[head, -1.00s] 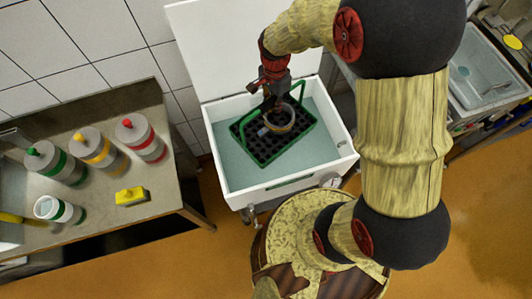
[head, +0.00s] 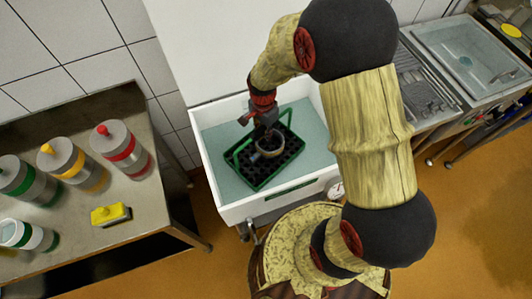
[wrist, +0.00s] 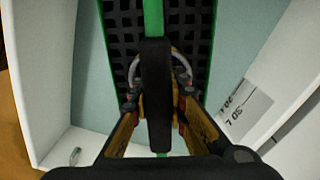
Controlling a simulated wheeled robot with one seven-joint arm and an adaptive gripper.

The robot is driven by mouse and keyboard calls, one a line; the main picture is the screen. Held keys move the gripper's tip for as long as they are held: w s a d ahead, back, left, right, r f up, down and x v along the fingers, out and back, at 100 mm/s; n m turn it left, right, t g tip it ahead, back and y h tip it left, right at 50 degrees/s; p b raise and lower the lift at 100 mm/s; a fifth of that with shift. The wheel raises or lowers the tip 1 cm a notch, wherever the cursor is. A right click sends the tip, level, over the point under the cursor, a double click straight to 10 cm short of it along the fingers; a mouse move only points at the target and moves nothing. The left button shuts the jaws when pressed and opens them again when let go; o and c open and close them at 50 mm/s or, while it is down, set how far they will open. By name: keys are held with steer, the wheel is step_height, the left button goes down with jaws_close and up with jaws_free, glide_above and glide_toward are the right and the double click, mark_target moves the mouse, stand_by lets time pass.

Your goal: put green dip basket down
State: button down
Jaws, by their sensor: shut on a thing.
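The green dip basket (head: 283,157) is a black grid tray with a green rim and green arched handle. It is inside the white tub (head: 210,165) of pale water in the head view. My gripper (head: 268,138) is above the basket's middle. In the wrist view my gripper (wrist: 158,108) is shut on the handle's black grip (wrist: 156,75), one finger on each side. The black grid (wrist: 120,40) shows below. A round ring-like thing shows around the grip, partly hidden. I cannot tell whether the basket touches the tub floor.
A steel table (head: 150,212) at left holds bottles with green, yellow (head: 72,165) and red (head: 122,150) caps, a green-banded cup (head: 28,235) and a yellow brush (head: 110,214). A steel sink (head: 465,60) stands at right. The tub's raised white lid (head: 235,45) is behind.

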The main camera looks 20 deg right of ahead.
step_height(320, 180, down, 8)
steer(key=shift+f+b, duration=0.2)
steer(key=shift+b, duration=1)
steer(key=shift+f, duration=0.1)
steer(key=c, duration=1.8)
jaws_free()
steer(key=shift+o, duration=0.3)
